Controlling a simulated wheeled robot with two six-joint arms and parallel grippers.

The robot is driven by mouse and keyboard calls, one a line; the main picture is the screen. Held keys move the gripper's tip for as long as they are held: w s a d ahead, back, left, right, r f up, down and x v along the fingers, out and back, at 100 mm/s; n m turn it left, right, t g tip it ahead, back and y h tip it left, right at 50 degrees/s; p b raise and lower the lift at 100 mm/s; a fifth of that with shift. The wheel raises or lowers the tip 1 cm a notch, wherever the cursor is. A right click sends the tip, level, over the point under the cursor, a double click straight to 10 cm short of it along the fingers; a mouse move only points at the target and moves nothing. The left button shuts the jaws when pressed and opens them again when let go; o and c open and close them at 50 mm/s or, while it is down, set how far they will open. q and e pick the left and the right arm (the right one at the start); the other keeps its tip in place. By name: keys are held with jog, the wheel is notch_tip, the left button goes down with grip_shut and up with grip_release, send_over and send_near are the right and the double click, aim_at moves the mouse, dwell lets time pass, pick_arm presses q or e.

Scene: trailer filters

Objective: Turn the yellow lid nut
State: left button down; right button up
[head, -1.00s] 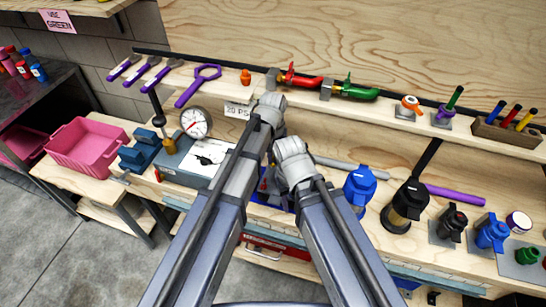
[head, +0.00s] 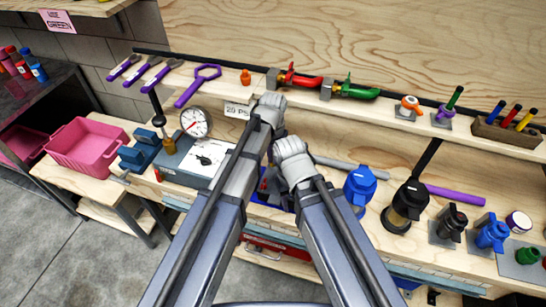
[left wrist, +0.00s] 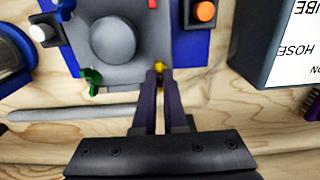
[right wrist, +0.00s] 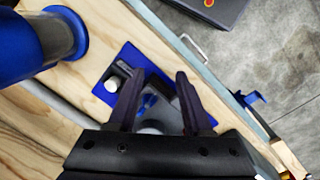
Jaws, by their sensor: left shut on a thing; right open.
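In the left wrist view, the yellow lid nut (left wrist: 159,66) sits at the lower right rim of a round grey lid (left wrist: 128,40) on a blue base (left wrist: 188,60). My left gripper (left wrist: 161,74) is shut on the nut, and its fingertips hide part of it. A green nut (left wrist: 92,78) is at the lid's lower left and a red one (left wrist: 152,4) is at the top. In the right wrist view, my right gripper (right wrist: 161,78) is open above the blue base, with a blue piece (right wrist: 148,103) between its fingers. In the head view my arms hide both fingertips.
A grey box with a gauge (head: 195,122) stands left of my arms. Blue (head: 359,186) and black (head: 405,206) filter housings stand at the right. A grey rod (head: 345,163) lies behind. A pink bin (head: 86,146) is at the far left.

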pick_arm(q)
jog(key=c, duration=1)
grip_release()
notch_tip(320, 180, up, 8)
jog(key=p, duration=0.7)
jog(key=shift+f+p, duration=0.15)
jog(key=shift+p, duration=0.25)
